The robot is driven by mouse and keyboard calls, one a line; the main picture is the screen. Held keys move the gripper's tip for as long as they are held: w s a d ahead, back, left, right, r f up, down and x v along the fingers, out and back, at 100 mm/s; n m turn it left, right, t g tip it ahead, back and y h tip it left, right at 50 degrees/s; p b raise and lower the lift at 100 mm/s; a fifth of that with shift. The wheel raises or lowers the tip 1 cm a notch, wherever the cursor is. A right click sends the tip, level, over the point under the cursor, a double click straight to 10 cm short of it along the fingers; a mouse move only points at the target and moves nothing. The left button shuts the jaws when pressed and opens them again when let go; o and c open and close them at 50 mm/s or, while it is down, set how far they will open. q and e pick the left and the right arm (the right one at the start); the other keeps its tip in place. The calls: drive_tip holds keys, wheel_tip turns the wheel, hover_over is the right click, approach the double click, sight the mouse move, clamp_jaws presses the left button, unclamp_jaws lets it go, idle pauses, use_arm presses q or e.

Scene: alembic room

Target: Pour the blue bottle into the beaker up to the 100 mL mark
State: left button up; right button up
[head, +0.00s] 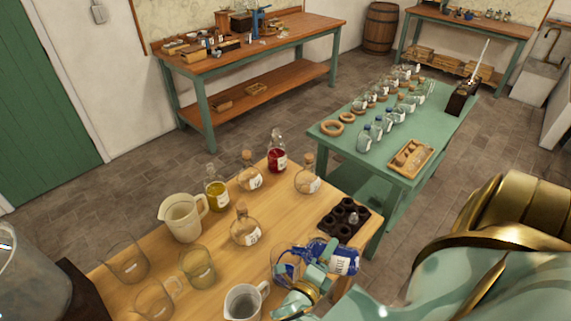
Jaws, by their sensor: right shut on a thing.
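The blue bottle (345,258), with a white label, is at the front right of the wooden table. My right gripper (313,277) is shut on it, and its fingers hide part of the bottle. The bottle looks tilted; I cannot tell whether anything flows from it. Just left of the gripper is a clear glass shape with blue in it (284,262); I cannot tell whether it is a beaker or part of the bottle. Clear glass vessels (127,264) (197,266) stand at the front left. No 100 mL mark is readable. My left gripper is not in view.
A cream jug (183,217), a grey jug (243,302), a yellow bottle (216,192), a red bottle (277,155) and corked flasks (246,230) crowd the table. A dark holder (343,220) stands behind the blue bottle. A green table (390,150) is beyond.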

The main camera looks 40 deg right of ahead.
drive_tip(key=shift+r+n+p, duration=0.3)
drive_tip(key=shift+r, duration=0.1)
idle(2.4)
drive_tip(key=shift+w+f+m+y, duration=0.1)
drive_tip(key=shift+f+m+y, duration=0.4)
drive_tip(key=shift+f+m, duration=0.8)
drive_tip(key=f+m+y, duration=0.1)
drive_tip(key=m, duration=0.1)
drive_tip(key=shift+f+m, duration=0.2)
drive_tip(key=shift+m, duration=0.1)
drive_tip(key=shift+s+d+f+m+t+y+p, duration=0.15)
drive_tip(key=shift+s+f+m+t+y+p, duration=0.1)
drive_tip(key=shift+f+m+y, duration=0.25)
drive_tip(key=shift+s+d+f+m+t+y+p, duration=0.1)
drive_tip(key=shift+f+m+t+y+p, duration=0.15)
drive_tip(key=shift+m, duration=0.45)
drive_tip(key=shift+m+y, duration=0.25)
drive_tip(key=shift+m, duration=0.15)
drive_tip(key=shift+w+a+f+m+t+y+b, duration=0.2)
drive_tip(key=shift+m+t+y, duration=0.2)
drive_tip(key=shift+m, duration=0.2)
drive_tip(key=shift+w+a+f+m+t+y+b, duration=0.15)
drive_tip(key=shift+m+t+y, duration=0.2)
drive_tip(key=shift+m, duration=0.25)
drive_tip(key=shift+w+a+r+m+t+y+b, duration=0.2)
drive_tip(key=shift+w+m+t+y, duration=0.15)
drive_tip(key=shift+m, duration=0.25)
drive_tip(key=shift+w+a+r+m+t+y+b, duration=0.1)
drive_tip(key=shift+w+a+m+t, duration=0.15)
drive_tip(key=shift+m+t, duration=0.25)
